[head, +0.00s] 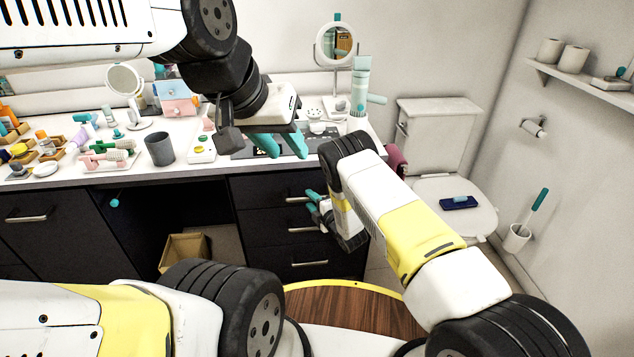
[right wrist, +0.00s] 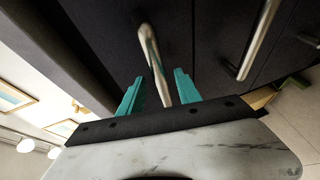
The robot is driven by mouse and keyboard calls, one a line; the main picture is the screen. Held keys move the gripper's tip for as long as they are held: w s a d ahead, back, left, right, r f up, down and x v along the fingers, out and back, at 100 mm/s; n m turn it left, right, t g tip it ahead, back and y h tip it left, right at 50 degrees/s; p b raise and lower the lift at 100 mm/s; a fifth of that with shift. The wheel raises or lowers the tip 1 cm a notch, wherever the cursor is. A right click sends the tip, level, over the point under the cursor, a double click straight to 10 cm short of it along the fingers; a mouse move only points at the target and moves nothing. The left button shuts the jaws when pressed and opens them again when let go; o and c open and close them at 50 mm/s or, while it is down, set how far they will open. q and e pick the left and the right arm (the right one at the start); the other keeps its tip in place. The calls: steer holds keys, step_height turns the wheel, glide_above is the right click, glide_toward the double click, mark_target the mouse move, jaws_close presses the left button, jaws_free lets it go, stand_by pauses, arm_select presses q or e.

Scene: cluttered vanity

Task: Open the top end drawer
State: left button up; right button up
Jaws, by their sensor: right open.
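The dark drawer stack stands at the right end of the vanity. Its top drawer (head: 267,189) is closed, and its metal handle (head: 297,199) shows just left of my right gripper (head: 312,207). In the right wrist view that handle (right wrist: 151,50) runs between the two teal fingertips of my right gripper (right wrist: 157,88). The fingers are apart, one on each side of the bar; whether either touches it I cannot tell. My left gripper (head: 282,146) is open and appears empty, high over the right part of the countertop.
Below are two more closed drawers with handles (head: 302,229) and (head: 310,264). A toilet (head: 455,200) stands to the right. A bin (head: 184,252) sits under the vanity.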

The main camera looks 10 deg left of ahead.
steer(key=shift+x, duration=1.2)
jaws_close()
stand_by(0.6)
